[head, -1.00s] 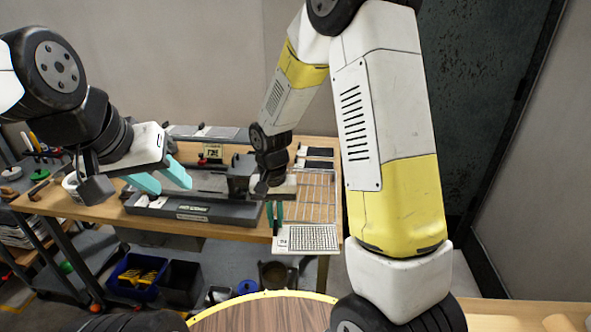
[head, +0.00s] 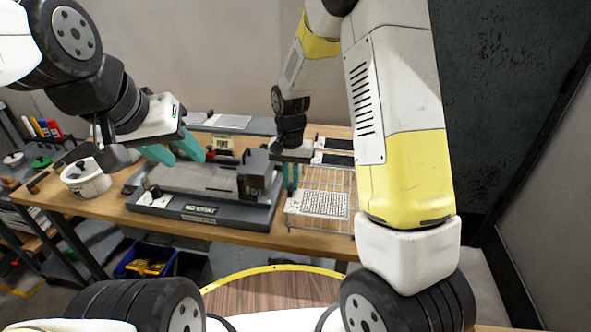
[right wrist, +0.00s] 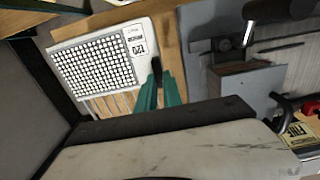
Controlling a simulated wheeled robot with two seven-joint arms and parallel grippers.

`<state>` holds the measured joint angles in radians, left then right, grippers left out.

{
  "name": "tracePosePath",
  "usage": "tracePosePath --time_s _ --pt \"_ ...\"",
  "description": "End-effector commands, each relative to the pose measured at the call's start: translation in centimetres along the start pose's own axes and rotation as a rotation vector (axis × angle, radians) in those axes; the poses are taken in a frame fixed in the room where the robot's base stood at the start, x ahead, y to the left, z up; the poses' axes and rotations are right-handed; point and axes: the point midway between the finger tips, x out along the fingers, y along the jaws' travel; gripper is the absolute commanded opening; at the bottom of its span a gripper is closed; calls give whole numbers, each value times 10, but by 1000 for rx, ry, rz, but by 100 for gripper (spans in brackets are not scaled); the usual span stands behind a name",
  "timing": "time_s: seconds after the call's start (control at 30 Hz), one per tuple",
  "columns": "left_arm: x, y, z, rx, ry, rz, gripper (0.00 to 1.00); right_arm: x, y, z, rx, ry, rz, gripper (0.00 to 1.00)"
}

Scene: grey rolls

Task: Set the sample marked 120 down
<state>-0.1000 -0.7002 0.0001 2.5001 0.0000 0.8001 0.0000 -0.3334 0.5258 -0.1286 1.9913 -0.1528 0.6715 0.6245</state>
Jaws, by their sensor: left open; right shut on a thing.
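The sample marked 120 (head: 322,204) is a pale card with a grid of dark-edged white squares. In the right wrist view the sample (right wrist: 95,62) shows its "120" label at the end near my fingers. My right gripper (head: 290,176) is shut on that labelled edge; its green fingers also show in the right wrist view (right wrist: 160,92). The card lies flat over the front of a wire rack (head: 341,180); I cannot tell whether it touches the wires. My left gripper (head: 182,150) is open and empty above the grey machine.
A grey machine (head: 206,212) with a dark block (head: 257,176) stands left of the rack. Two dark-faced samples (head: 334,144) lie at the rack's back. A white tub (head: 86,178) sits at the table's left. The rack's middle looks clear.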

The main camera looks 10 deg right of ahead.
Motion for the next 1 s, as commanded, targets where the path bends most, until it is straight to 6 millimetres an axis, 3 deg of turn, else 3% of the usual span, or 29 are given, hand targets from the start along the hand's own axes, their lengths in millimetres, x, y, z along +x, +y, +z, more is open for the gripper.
tracePosePath --time_s 0.1,0.4,0.6,0.97,1.0 --pt "0 0 0 0 0 0 41 2 9 -18 1 1 -1 0" --pt "0 0 0 0 0 0 41 5 20 -39 1 -1 0 0" --pt "0 0 0 0 0 0 41 37 18 -37 -2 -1 1 0" --pt "0 0 0 0 0 0 41 41 18 -37 -2 1 0 0" --pt "0 0 0 0 0 0 41 42 18 -37 -2 1 -1 12"
